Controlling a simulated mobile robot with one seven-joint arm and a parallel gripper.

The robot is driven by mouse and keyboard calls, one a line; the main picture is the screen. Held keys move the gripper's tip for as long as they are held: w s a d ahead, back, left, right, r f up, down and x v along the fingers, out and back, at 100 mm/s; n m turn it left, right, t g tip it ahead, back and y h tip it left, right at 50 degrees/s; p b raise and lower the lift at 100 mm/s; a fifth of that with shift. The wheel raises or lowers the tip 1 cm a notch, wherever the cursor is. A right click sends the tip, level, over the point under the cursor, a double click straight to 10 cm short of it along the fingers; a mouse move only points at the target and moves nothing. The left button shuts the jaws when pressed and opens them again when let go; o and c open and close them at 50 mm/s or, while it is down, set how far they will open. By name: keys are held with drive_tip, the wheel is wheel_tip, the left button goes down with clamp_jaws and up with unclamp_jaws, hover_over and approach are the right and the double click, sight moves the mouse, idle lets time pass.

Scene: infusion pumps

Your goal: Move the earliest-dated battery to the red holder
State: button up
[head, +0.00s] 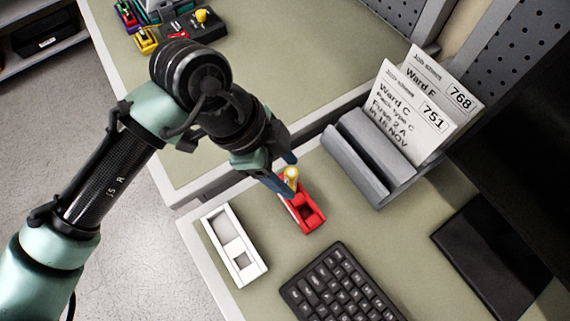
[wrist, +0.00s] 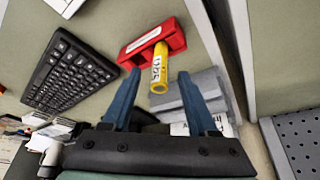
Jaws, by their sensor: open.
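The red holder (head: 304,212) lies on the near desk. A yellow battery (head: 292,173) stands at its far end; in the wrist view the battery (wrist: 159,68) sticks up out of the red holder (wrist: 172,38). Its white label has small print that I cannot read surely. Whether it is fully seated I cannot tell. My gripper (head: 282,174) is beside the battery's top in the head view. In the wrist view my gripper (wrist: 160,75) has its blue fingers apart, with the battery's end between or just beyond the tips.
A white holder (head: 232,245), a black keyboard (head: 338,288) and a grey rack (head: 368,155) with job sheets (head: 412,112) surround the red holder. Coloured holders (head: 146,39) and a dark tray (head: 192,27) with a yellow item stand on the far desk. A dark pad (head: 495,262) lies right.

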drive_tip(key=shift+r, duration=0.1)
drive_tip(key=v, duration=1.2)
drive_tip(key=shift+a+r, duration=0.15)
drive_tip(key=shift+r, duration=0.25)
